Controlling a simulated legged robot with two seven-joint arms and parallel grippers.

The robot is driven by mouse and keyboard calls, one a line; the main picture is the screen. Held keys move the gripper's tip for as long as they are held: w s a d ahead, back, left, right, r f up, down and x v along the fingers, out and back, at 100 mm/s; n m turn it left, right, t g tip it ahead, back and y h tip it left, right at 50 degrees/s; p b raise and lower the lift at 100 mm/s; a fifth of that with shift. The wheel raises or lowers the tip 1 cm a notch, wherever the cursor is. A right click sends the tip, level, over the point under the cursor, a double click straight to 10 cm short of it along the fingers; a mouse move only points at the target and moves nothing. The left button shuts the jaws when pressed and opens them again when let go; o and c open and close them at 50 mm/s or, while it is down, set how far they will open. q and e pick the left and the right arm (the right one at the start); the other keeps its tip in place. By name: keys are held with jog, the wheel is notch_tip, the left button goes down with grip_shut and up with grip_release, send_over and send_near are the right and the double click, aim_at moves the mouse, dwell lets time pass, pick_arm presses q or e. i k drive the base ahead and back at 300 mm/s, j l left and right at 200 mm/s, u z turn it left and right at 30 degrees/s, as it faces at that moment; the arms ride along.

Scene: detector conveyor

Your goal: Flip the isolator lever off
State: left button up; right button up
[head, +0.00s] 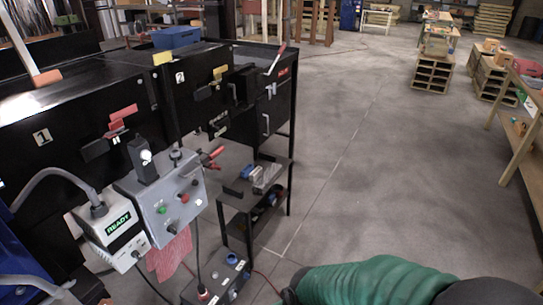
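No part is clearly labelled as the isolator lever. A red-handled lever (213,156) sticks out from the right side of the grey control box (160,200). Another lever (277,59), pale with a red end, stands tilted on the far black cabinet. A red handle (122,115) sits on the near cabinet marked 1. I cannot tell which one is the isolator. My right arm shows as a green sleeve at the bottom, apart from all of these; its fingers are not visible. My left gripper is not visible.
A white unit reading READY (118,226) hangs beside the control box. A small black stand (262,188) holds parts, and a box with knobs (217,276) is below it. Black cabinets (70,95) line the left. The grey floor (370,170) at centre right is clear.

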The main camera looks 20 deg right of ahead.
aim_at(217, 152)
jog(key=z, duration=0.4)
jog(key=i+l, duration=0.35)
jog(key=i, duration=0.15)
jog(key=i+l, duration=0.35)
jog(key=i, duration=0.15)
jog(key=i+l, duration=0.4)
jog(key=i, duration=0.15)
jog(key=i+l, duration=0.35)
jog(key=i, duration=0.15)
jog(key=z, duration=0.05)
